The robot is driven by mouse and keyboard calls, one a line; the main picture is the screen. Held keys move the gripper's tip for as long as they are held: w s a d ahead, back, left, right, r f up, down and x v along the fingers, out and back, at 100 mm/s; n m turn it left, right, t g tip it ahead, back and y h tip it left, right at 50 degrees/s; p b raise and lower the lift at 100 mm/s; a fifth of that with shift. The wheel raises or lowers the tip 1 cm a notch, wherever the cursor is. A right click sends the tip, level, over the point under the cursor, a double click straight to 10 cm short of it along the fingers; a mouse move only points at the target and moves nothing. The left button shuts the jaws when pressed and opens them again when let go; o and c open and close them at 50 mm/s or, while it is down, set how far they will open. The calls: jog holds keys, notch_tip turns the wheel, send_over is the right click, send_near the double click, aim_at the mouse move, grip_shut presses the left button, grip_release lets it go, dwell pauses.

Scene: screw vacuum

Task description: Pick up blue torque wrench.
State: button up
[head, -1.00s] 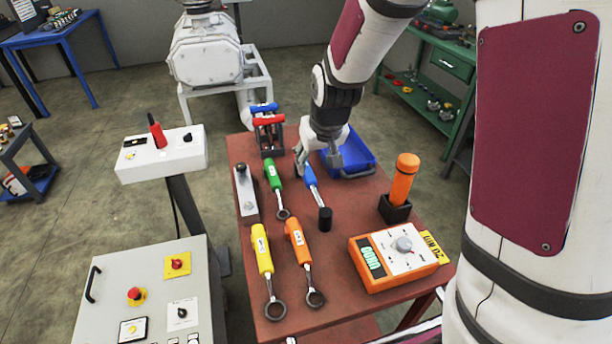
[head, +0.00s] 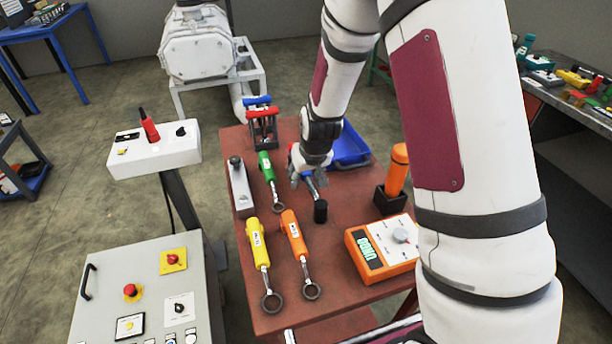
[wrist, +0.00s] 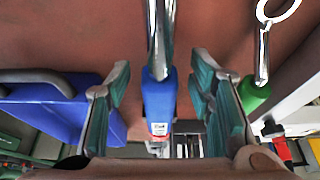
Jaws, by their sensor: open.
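The blue torque wrench (head: 312,186) lies on the red-brown table with its black head toward the near side. My gripper (head: 307,179) is over its blue handle and hides much of it in the head view. In the wrist view the blue handle (wrist: 159,105) and its metal shaft lie between the two open fingers of my gripper (wrist: 160,95). There is a gap on each side, and the fingers do not appear to touch the handle.
A green wrench (head: 266,168) lies close to the left of my gripper. Yellow (head: 257,245) and orange (head: 294,236) wrenches lie nearer. A blue bin (head: 349,150) stands behind right. An orange meter (head: 381,250) and an orange-handled tool (head: 397,170) are on the right.

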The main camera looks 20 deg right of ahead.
grip_shut()
dwell(0.3)
notch_tip(320, 180, up, 10)
jog(key=shift+r, duration=0.1)
dwell(0.4)
